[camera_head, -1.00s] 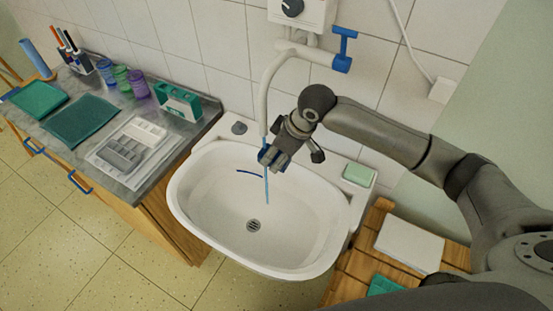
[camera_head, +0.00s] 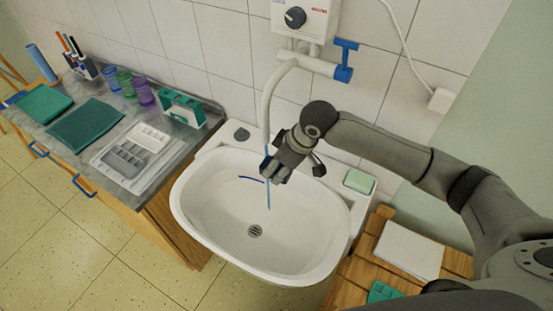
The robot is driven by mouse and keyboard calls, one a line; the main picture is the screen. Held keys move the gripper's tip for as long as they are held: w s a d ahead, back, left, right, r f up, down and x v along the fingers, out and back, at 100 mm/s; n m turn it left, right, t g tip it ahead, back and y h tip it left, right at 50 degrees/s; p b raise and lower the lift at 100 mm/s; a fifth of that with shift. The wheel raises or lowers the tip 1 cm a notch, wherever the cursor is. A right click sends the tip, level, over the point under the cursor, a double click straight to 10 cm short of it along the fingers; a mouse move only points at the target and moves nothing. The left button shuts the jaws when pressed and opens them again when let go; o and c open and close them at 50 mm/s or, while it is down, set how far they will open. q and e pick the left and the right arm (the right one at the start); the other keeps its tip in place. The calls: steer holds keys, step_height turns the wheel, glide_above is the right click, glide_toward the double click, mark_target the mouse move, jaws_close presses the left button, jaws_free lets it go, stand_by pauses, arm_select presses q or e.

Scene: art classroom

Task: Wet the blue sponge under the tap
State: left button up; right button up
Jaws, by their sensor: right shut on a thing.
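My right gripper (camera_head: 276,171) reaches in from the right over the back of the white sink (camera_head: 205,225), just in front of the tap (camera_head: 268,98). It is shut on the blue sponge (camera_head: 265,166), of which only a small dark blue part shows between the fingers. A thin blue stream of water (camera_head: 268,195) shows below the gripper and falls into the basin. The tap's blue lever (camera_head: 344,60) is on the pipe at the right. My left gripper is not in view.
A green soap bar (camera_head: 359,181) lies on the sink's right rear corner. The left counter (camera_head: 190,137) holds cups, cloths, a paint tray and a green-and-white box (camera_head: 182,108). A wooden stand (camera_head: 360,270) with white paper is at the right. The basin's front is clear.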

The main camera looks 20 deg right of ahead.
steer(key=s+a+p, duration=0.1)
steer(key=s+p, duration=0.2)
steer(key=s, duration=0.2)
steer(key=shift+s+a+p, duration=0.3)
steer(key=shift+s+a, duration=0.1)
steer(key=shift+r, duration=0.1)
stand_by(1.1)
steer(key=s+a+r+p, duration=0.1)
steer(key=s+r+p, duration=0.2)
steer(key=s+p, duration=0.1)
steer(key=shift+s+a+r+p, duration=0.25)
steer(key=shift+s+r+p, duration=0.15)
steer(key=shift+p, duration=0.15)
